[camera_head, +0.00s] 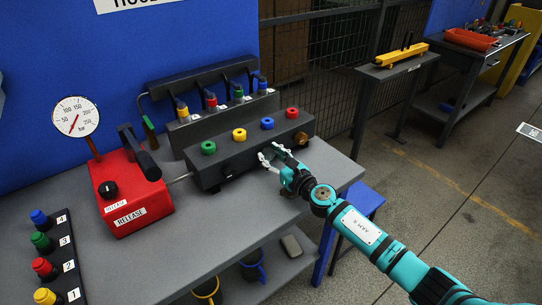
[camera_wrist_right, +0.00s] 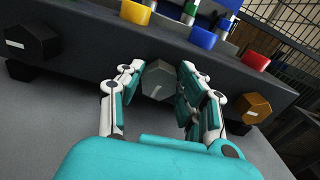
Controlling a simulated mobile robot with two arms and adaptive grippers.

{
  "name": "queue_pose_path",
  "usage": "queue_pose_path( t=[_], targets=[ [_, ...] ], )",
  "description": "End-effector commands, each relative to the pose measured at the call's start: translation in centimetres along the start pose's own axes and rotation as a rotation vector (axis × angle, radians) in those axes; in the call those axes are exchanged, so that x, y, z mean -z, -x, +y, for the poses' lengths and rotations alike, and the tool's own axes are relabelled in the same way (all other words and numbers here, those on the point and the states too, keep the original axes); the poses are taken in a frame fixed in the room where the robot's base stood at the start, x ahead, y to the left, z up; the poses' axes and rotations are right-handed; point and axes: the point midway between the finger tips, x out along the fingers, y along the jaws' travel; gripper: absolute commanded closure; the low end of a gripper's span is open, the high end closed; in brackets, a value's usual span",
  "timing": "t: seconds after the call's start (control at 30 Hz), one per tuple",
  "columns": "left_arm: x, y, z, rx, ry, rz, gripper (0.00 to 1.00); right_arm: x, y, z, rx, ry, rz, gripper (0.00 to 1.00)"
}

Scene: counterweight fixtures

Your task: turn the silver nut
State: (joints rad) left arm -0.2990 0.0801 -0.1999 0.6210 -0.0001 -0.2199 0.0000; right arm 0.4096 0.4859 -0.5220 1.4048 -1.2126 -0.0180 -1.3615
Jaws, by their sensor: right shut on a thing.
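The silver nut (camera_wrist_right: 158,80) is a grey hex nut with a pale mark on the front face of the dark block (camera_head: 235,168). In the right wrist view it sits between the two fingers of my right gripper (camera_wrist_right: 156,92), which is shut on it. In the head view my right gripper (camera_head: 272,158) is at the block's front face, and I cannot make out the nut clearly there. My left gripper is not in view.
A brass nut (camera_wrist_right: 250,107) is close to the right of my fingers, and a dark nut (camera_wrist_right: 32,45) is to the left. Coloured caps line the block's top. A red pump (camera_head: 132,192) with a gauge (camera_head: 75,117) stands left. The grey bench front (camera_head: 230,235) is clear.

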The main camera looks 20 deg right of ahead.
Motion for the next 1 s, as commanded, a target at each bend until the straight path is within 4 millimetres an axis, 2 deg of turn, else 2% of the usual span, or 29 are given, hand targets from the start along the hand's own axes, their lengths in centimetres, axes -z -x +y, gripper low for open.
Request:
queue_pose_path(
  t=[0.37,1.0],
  targets=[
    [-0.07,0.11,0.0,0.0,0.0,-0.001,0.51,0.03,0.02,-0.11,0.001,-0.191,0.0,0.96],
    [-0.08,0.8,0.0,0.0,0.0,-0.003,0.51,0.11,0.02,-0.28,0.001,-0.794,0.001,0.96]
  ],
)
